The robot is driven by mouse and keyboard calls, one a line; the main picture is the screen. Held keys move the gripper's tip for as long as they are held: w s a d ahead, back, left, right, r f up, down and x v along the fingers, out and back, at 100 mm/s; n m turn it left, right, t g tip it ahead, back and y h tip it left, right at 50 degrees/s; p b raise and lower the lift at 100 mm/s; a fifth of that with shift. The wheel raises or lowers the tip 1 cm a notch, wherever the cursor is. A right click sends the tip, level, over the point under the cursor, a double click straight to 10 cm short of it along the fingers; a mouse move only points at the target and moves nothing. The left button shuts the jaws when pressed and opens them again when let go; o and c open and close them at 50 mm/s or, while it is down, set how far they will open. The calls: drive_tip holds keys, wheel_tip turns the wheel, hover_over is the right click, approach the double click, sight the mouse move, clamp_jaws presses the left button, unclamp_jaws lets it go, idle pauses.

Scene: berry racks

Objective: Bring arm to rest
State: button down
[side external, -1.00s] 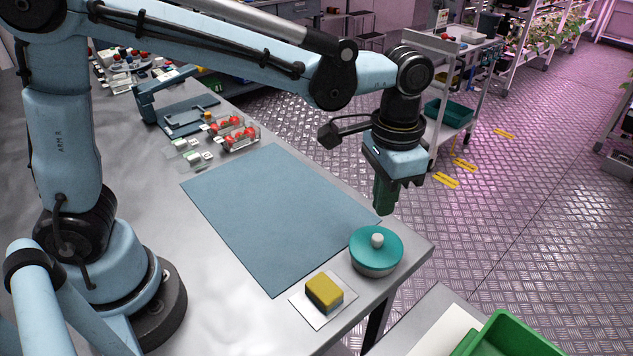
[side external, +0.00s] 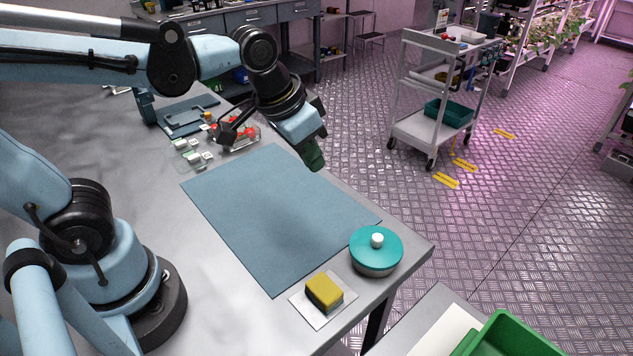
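My gripper (side external: 314,155) hangs in the air over the far right edge of the blue-grey mat (side external: 265,215). Its dark green fingers point down and slightly right. Nothing shows hanging from the fingers, but the gap between them is not visible from this side. The arm reaches in from the upper left, above the grey table. The gripper is apart from the mat and touches nothing that I can see.
A teal-lidded round pot (side external: 376,250) stands at the table's right corner. A yellow sponge (side external: 324,290) sits on a white square beside it. Clear punnets with red berries (side external: 248,135) stand behind the mat. A green crate (side external: 508,335) is at lower right. The mat is bare.

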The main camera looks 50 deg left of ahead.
drive_tip(key=s+a+f+n+t, duration=0.1)
drive_tip(key=s+a+t, duration=0.1)
drive_tip(key=a, duration=0.3)
drive_tip(key=shift+s+f+n+t+y, duration=0.15)
drive_tip(key=shift+s+n+t+y, duration=0.2)
drive_tip(key=shift+s, duration=0.3)
